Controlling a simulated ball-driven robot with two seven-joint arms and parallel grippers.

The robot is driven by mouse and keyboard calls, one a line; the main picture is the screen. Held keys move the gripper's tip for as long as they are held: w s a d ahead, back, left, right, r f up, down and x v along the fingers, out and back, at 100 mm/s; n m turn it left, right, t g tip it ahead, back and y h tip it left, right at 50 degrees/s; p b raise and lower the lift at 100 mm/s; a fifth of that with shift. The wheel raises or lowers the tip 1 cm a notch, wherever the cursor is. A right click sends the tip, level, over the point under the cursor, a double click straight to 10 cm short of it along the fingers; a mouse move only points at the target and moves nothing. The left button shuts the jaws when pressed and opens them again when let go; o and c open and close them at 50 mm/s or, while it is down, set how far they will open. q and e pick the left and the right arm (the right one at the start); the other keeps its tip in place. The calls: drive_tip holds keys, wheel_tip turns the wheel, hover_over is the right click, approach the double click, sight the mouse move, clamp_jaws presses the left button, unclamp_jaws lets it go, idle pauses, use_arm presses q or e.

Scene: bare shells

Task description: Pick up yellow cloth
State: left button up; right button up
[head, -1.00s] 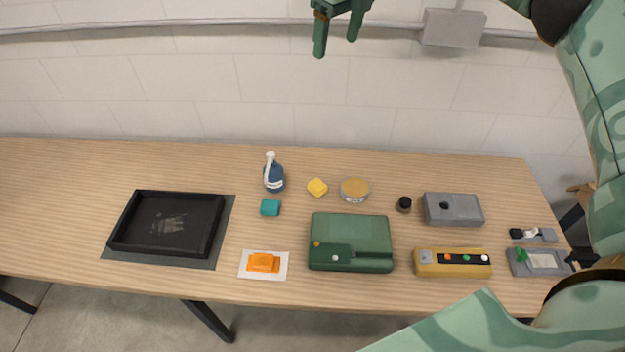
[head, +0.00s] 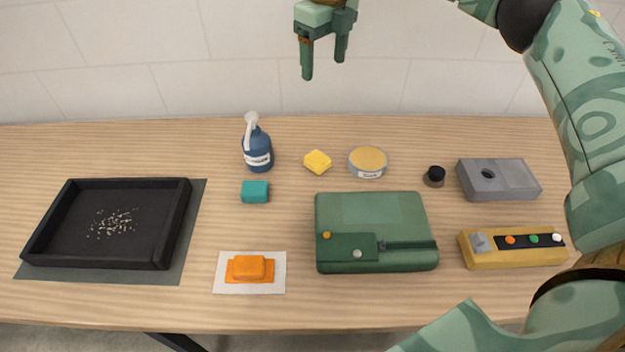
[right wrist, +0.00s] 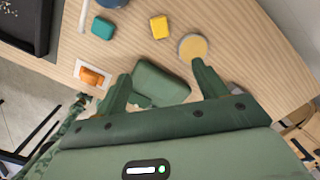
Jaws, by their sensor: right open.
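The yellow cloth (head: 317,162) is a small, thick, folded-looking piece lying on the table behind the green case, between the blue bottle and a round tin. It also shows in the right wrist view (right wrist: 160,27), beyond the fingertips. My right gripper (head: 323,68) hangs high above the back of the table with its fingers down, open and empty. In the right wrist view its two fingers (right wrist: 160,72) stand wide apart with nothing between them in contact. My left gripper is not in view.
A blue spray bottle (head: 257,150) and a teal block (head: 255,191) are left of the cloth; the round tin (head: 367,162) is close on its right. The green case (head: 372,215) lies in front. A black tray (head: 32,235) stands at the left. An orange cloth-like piece (head: 249,267) lies on white.

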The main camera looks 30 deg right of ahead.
wheel_tip(320, 180, down, 11)
drive_tip(key=w+b, duration=0.2)
drive_tip(key=b, duration=0.7)
hover_over(319, 158)
drive_tip(key=shift+g, duration=0.4)
wheel_tip(319, 158, down, 11)
drive_tip(key=shift+w+f, duration=0.1)
wheel_tip(319, 158, down, 5)
drive_tip(key=shift+f+b, duration=0.2)
drive_tip(key=shift+b, duration=1.05)
drive_tip(key=shift+r, duration=0.1)
drive_tip(key=shift+s, duration=0.2)
drive_tip(key=shift+c, duration=0.9)
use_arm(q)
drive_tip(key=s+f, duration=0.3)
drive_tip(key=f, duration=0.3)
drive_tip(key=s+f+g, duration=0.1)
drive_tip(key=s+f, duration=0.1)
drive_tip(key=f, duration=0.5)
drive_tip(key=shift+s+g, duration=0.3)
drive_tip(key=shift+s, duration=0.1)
use_arm(e)
drive_tip(key=c, duration=0.9)
